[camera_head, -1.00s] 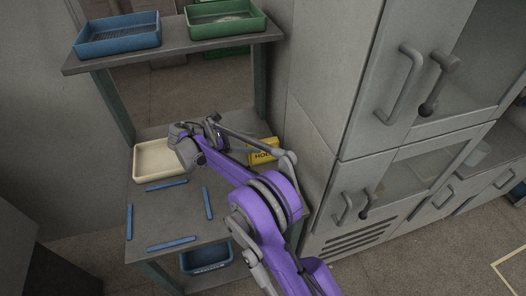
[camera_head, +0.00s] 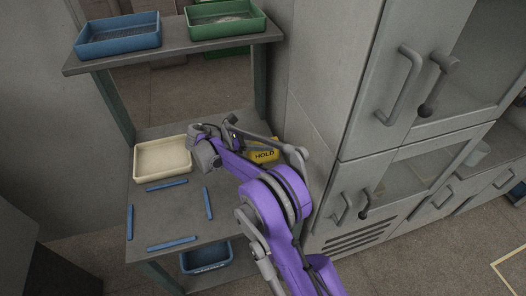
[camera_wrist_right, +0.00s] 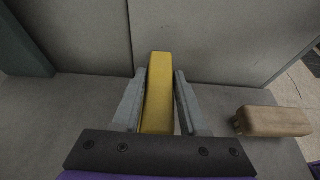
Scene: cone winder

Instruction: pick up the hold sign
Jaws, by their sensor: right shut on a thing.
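The hold sign is a yellow block with dark "HOLD" lettering. In the head view the sign (camera_head: 264,156) is at the right back of the grey table, beside the cabinet and partly hidden by my right arm. In the right wrist view the sign (camera_wrist_right: 158,95) stands between the two grey fingers of my right gripper (camera_wrist_right: 160,78), which is shut on it. From these views I cannot tell whether its base touches the table. My left gripper is not in view.
A brown block (camera_wrist_right: 275,122) lies right of the gripper in the wrist view. A cream tray (camera_head: 163,175) and several blue strips (camera_head: 167,185) are on the table (camera_head: 180,215). A shelf (camera_head: 180,52) with blue and green trays overhangs behind; a tall cabinet (camera_head: 335,120) stands right.

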